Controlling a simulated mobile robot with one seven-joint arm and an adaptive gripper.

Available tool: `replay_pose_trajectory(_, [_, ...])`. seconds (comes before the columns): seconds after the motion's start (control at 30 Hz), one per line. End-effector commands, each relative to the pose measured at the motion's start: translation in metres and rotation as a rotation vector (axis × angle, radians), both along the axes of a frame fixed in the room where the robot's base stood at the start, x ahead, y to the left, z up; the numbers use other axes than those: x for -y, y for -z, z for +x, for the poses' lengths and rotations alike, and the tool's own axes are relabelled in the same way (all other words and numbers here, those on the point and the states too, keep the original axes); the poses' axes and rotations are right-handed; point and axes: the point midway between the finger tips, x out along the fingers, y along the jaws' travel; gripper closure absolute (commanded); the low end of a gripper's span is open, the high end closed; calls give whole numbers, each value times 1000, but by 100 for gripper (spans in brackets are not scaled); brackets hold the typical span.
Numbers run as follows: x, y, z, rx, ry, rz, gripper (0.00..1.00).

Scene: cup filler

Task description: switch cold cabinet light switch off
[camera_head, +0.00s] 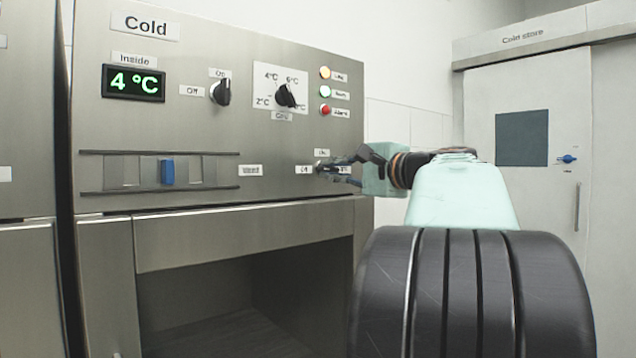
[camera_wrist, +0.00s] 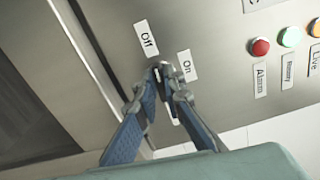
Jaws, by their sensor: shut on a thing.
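The cold cabinet (camera_head: 215,130) has a steel front panel marked "Cold". A small dark switch (camera_wrist: 163,72) on it sits between an "Off" label (camera_wrist: 146,38) and an "On" label (camera_wrist: 187,66). My gripper (camera_head: 325,169) reaches in from the right at the panel's lower right. In the wrist view my gripper (camera_wrist: 162,85) has its blue-grey fingers closed around the switch, which they mostly hide. I cannot tell clearly which way the switch points.
A dial (camera_head: 285,95), an On/Off knob (camera_head: 220,92) and coloured lamps (camera_head: 325,91) sit above on the panel. A blue slider (camera_head: 167,171) is at left. An open recess (camera_head: 245,290) lies below. A cold store door (camera_head: 520,200) stands behind my arm.

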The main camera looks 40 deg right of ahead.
Motion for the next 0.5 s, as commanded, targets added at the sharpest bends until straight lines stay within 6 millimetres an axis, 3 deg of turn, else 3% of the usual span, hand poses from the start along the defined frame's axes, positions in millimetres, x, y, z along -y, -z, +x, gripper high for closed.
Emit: replay_pose_trajectory(0.5, [1,1,0,6,1,-106,100])
